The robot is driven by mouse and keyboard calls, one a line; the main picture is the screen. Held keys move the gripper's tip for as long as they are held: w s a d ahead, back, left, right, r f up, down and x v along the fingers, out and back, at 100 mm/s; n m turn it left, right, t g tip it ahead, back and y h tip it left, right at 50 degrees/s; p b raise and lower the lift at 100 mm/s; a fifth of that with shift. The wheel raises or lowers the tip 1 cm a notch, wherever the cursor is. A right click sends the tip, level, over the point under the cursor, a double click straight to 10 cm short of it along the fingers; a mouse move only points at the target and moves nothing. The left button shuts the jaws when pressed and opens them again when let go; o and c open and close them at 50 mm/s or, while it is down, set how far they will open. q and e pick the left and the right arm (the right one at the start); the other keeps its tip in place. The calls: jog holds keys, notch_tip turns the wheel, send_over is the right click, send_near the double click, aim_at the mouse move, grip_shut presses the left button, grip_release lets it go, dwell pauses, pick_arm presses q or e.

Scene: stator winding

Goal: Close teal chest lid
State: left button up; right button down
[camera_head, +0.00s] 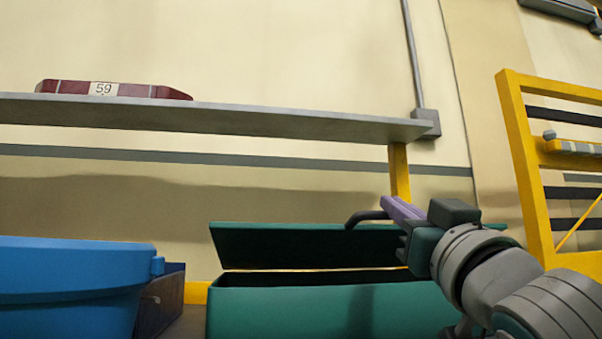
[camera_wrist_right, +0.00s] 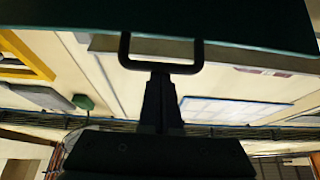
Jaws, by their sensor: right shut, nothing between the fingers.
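The teal chest (camera_head: 310,309) stands low at the centre of the head view. Its lid (camera_head: 290,245) is raised, with a dark gap between it and the box. A black handle (camera_head: 362,215) stands out at the lid's top edge. In the right wrist view, the U-shaped handle (camera_wrist_right: 128,48) hangs from the dark teal lid (camera_wrist_right: 210,20). My right gripper (camera_head: 390,206) is at the handle. Its fingers (camera_wrist_right: 160,82) are shut and empty, with the tips at the handle's crossbar; I cannot tell whether they touch. My left gripper is out of view.
A blue bin (camera_head: 70,285) stands left of the chest, with a dark box (camera_head: 160,300) between. A grey shelf (camera_head: 240,120) with a maroon object (camera_head: 60,88) marked 59 runs above. A yellow frame (camera_head: 525,160) stands at right.

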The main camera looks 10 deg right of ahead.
jog(key=shift+s+f+b, duration=0.15)
jog(key=shift+f+b, duration=0.2)
jog(key=shift+f, duration=0.25)
jog(key=shift+s, duration=0.1)
